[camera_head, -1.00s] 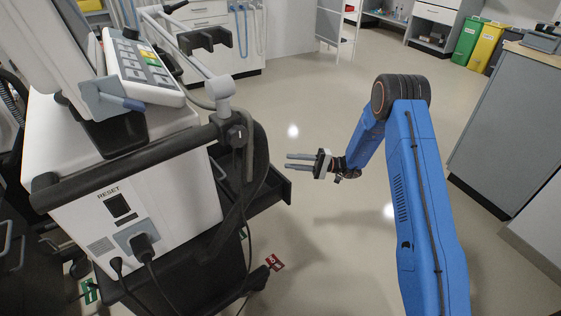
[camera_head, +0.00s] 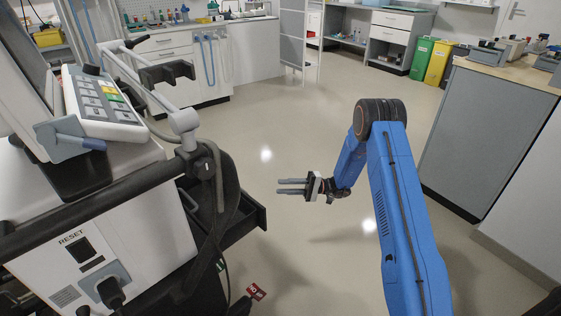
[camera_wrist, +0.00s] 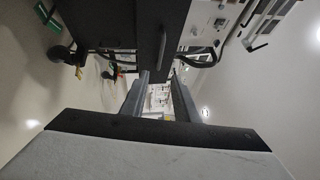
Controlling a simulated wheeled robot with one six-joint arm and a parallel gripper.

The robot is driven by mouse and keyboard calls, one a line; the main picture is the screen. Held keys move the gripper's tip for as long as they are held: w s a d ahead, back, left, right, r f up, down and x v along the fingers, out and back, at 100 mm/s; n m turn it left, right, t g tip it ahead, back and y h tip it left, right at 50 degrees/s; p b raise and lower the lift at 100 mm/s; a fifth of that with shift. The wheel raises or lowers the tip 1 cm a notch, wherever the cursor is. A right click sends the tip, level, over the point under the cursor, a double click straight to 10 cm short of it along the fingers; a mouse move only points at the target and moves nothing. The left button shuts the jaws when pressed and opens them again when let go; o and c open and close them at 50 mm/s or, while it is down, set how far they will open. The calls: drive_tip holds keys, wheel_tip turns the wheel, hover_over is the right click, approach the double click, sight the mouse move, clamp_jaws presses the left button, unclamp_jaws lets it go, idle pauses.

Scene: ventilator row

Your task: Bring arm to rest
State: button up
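My blue arm (camera_head: 400,215) reaches forward at the right of centre in the head view, bent at its dark elbow joint. My gripper (camera_head: 280,187) is at its end, pointing left over open floor, to the right of the ventilator cart (camera_head: 105,255). Its two grey fingers are parallel with a gap between them, and nothing shows between them. In the wrist view, the fingers of my gripper (camera_wrist: 160,95) also stand apart and empty. The ventilator has a RESET label, a black switch (camera_head: 81,249) and a plugged-in cord.
The cart's dark open tray (camera_head: 245,222) juts toward my gripper, with a gap between. A grey cabinet (camera_head: 480,135) stands at the right. Green (camera_head: 421,58) and yellow (camera_head: 439,64) bins stand at the back. The middle floor is clear.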

drive_tip(key=shift+r, duration=0.1)
drive_tip(key=s+d+r+n+g+h, duration=0.3)
drive_tip(key=s+r+h, duration=0.6)
drive_tip(key=s+r, duration=1.25)
drive_tip(key=s+d+r+m+t+h, duration=0.1)
drive_tip(key=s+d+r+t+h, duration=0.1)
drive_tip(key=s+d, duration=0.4)
drive_tip(key=s+d+r+m+t+h, duration=0.1)
drive_tip(key=s+d+r+t+h, duration=0.1)
drive_tip(key=s+d+t+h, duration=0.2)
drive_tip(key=s+d+r+m+t+h, duration=0.1)
drive_tip(key=s+d+t+h, duration=0.3)
drive_tip(key=s+d, duration=0.5)
drive_tip(key=shift+s+d+r+h, duration=0.3)
drive_tip(key=shift+s+r, duration=0.6)
drive_tip(key=shift+s, duration=2.35)
drive_tip(key=shift+w, duration=0.15)
